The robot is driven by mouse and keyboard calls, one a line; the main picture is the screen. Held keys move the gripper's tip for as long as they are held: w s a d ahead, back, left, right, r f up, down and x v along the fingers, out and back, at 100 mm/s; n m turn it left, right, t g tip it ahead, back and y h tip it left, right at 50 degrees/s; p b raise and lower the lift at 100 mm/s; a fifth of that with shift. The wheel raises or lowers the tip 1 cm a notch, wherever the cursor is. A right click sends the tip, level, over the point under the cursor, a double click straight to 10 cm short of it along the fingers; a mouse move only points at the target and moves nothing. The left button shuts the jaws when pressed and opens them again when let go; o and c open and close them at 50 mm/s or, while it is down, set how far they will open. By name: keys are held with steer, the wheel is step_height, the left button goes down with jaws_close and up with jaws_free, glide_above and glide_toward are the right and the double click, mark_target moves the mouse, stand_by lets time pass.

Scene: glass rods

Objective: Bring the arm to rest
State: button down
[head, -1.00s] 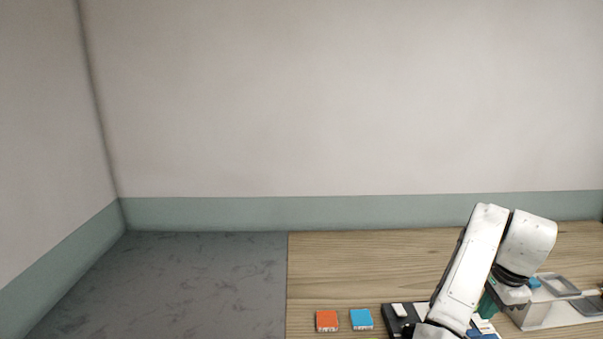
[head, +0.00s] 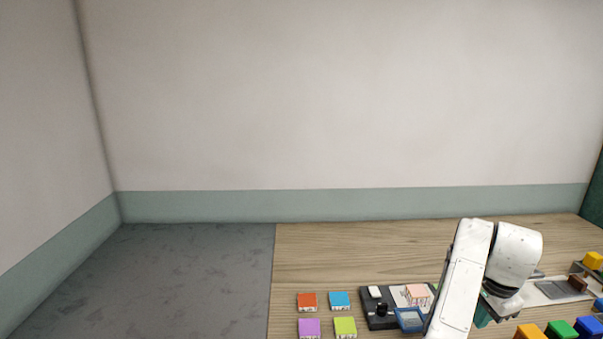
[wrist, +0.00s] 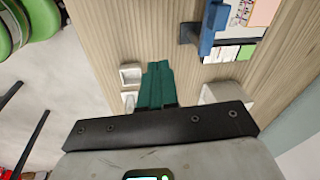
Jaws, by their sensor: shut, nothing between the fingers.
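My gripper shows in the wrist view (wrist: 157,84), with its green fingers together and nothing between them. It points over the wooden table (wrist: 110,40). In the head view my white arm is bent at the lower right, and a little green of my gripper (head: 484,315) shows below it; the fingertips are mostly hidden there.
A dark board (head: 378,310) with small items stands left of my arm. Orange (head: 307,301), blue (head: 340,300), purple (head: 309,328) and lime (head: 345,327) blocks lie left of it. More blocks, including a green one (head: 561,329), stand right. The back table is clear.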

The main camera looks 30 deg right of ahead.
steer(key=s+a+f+n, duration=0.4)
steer(key=a+f+n, duration=0.2)
steer(key=a, duration=0.5)
steer(key=s+a+f+n+y+b, duration=0.1)
steer(key=s+a+f+n, duration=0.2)
steer(key=a+f+n, duration=0.3)
steer(key=s+a+f+n, duration=0.4)
steer(key=a+n, duration=0.5)
steer(key=a, duration=0.7)
steer(key=shift+s+f+n, duration=0.3)
steer(key=shift+f+n, duration=0.1)
steer(key=shift+f, duration=0.5)
